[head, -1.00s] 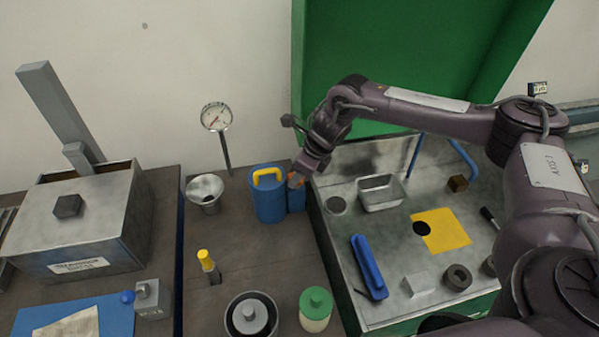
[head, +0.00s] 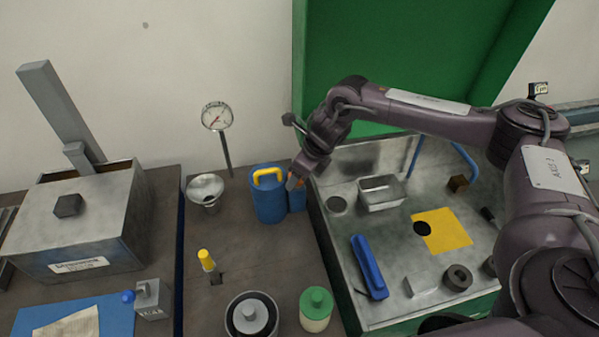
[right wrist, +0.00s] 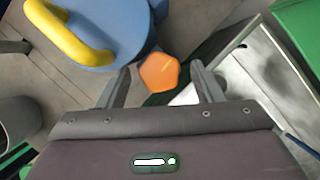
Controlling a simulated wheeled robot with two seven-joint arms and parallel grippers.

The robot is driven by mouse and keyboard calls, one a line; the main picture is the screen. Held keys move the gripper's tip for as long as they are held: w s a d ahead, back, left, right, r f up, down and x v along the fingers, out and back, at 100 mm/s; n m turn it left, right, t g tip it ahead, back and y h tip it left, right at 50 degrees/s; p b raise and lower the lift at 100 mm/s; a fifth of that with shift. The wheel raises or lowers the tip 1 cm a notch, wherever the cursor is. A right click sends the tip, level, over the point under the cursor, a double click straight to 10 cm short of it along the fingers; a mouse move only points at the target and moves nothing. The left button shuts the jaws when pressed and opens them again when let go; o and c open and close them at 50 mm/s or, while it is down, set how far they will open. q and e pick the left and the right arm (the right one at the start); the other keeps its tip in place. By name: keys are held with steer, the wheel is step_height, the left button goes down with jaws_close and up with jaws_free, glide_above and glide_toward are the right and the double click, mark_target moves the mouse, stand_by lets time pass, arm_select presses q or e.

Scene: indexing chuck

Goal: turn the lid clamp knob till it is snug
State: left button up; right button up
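An orange faceted knob (right wrist: 160,72) shows in the right wrist view, beside the blue canister (right wrist: 108,30) with its yellow handle (right wrist: 68,36). My right gripper (right wrist: 162,72) is open, its two fingers on either side of the knob with visible gaps. In the head view, my right gripper (head: 294,183) reaches down just right of the blue canister (head: 269,200), over a smaller blue body (head: 297,200). It mostly covers the knob there. A dark faceted knob (head: 68,205) sits on the lid of the grey box at left. My left gripper is not in view.
A dial gauge (head: 217,117) and a metal funnel cup (head: 205,190) stand left of the canister. The green-sided metal bench (head: 385,310) at right holds a metal tray (head: 381,192) and a blue-handled tool (head: 369,266).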

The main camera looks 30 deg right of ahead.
steer(key=b+v, duration=0.2)
steer(key=v, duration=0.5)
steer(key=shift+r, duration=0.4)
steer(key=shift+s, duration=0.1)
